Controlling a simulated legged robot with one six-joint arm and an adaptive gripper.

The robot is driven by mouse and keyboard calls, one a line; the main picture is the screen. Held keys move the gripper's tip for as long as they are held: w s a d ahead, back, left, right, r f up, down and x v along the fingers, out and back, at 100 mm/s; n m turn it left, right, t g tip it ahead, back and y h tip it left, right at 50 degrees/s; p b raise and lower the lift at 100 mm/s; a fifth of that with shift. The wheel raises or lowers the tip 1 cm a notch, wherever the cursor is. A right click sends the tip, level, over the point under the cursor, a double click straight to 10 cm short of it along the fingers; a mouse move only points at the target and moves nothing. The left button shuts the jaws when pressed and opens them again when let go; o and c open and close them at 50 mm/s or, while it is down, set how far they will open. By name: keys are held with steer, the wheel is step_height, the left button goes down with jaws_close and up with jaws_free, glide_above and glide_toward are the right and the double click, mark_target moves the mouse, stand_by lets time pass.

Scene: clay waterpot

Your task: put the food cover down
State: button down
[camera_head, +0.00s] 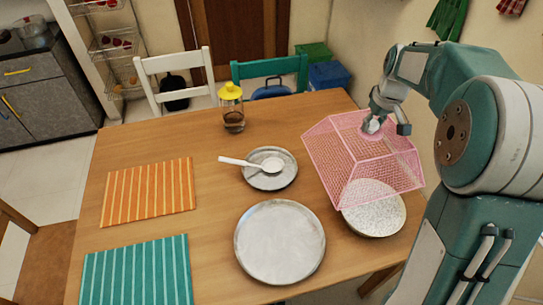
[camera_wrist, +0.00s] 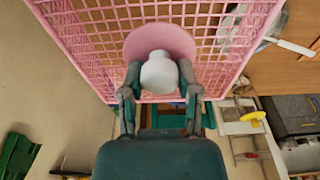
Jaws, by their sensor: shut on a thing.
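The food cover (camera_head: 338,160) is a pink mesh box with sloping sides, at the right of the table in the head view. It also fills the top of the wrist view (camera_wrist: 85,40). My gripper (camera_head: 374,123) is shut on its white knob (camera_wrist: 158,72), with a finger on either side. The cover looks tilted. Its near lower edge overlaps the plate of white, rice-like food (camera_head: 374,208) in the picture and hides that plate's far part. Whether the cover touches the plate or table cannot be told.
On the wooden table (camera_head: 140,145) are a round metal plate (camera_head: 280,243), a smaller plate (camera_head: 270,181) with a white spoon (camera_head: 245,162), a yellow-topped jar (camera_head: 232,108), an orange mat (camera_head: 147,193) and a teal mat (camera_head: 137,272). Chairs stand behind.

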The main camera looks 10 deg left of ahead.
mark_target(360, 112)
steer(key=w+f, duration=0.1)
steer(key=w, duration=0.1)
steer(key=w+a+f, duration=0.1)
steer(key=w, duration=0.2)
steer(key=w+f, duration=0.1)
steer(key=w, duration=0.2)
steer(key=shift+w+a+f, duration=0.1)
steer(key=shift+a+f, duration=0.25)
steer(key=shift+f, duration=0.05)
steer(key=w+f, duration=0.5)
steer(key=f, duration=0.4)
steer(key=shift+w+a+f, duration=0.15)
steer(key=shift+w+a, duration=0.15)
steer(key=shift+a, duration=0.05)
steer(key=shift+c, duration=1.6)
jaws_free()
